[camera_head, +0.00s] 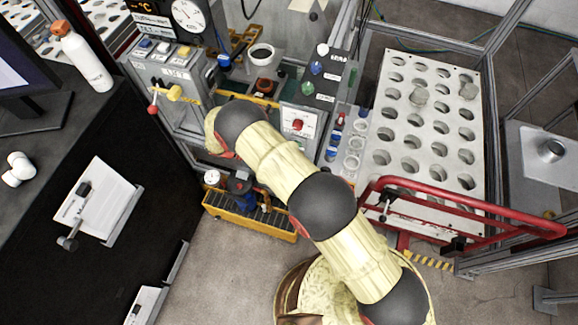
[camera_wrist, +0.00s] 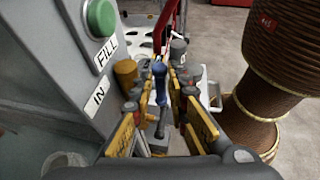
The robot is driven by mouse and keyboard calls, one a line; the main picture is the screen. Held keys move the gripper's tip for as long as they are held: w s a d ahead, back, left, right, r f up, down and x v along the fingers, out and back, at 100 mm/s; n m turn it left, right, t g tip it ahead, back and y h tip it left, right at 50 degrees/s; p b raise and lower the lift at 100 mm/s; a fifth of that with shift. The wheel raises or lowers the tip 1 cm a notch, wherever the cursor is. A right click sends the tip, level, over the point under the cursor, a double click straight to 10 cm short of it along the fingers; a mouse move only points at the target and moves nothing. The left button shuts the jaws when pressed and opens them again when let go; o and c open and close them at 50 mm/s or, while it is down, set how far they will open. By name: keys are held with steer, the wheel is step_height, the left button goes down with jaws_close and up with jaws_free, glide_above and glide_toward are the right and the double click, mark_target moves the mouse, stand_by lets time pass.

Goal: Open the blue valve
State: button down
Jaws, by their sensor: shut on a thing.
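The blue valve (camera_wrist: 160,82) shows in the wrist view as a slim blue handle beside a grey panel. It stands between the tips of my gripper (camera_wrist: 163,92), whose yellow-padded fingers are shut on it. Its lower part is hidden between the fingers. In the head view my arm reaches over to the panel, and its wrist hides most of my gripper and the valve. I cannot clearly tell the handle's angle.
The panel has a green button (camera_wrist: 100,17) with FILL and IN labels. A yellow knob (camera_wrist: 126,74) stands close to my left finger. In the head view, a yellow-edged tray (camera_head: 250,220) lies below, and a red rail (camera_head: 470,203) is at the right.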

steer(key=c, duration=1.8)
jaws_free()
steer(key=shift+c, duration=0.2)
steer(key=shift+a, duration=0.15)
steer(key=v, duration=1.2)
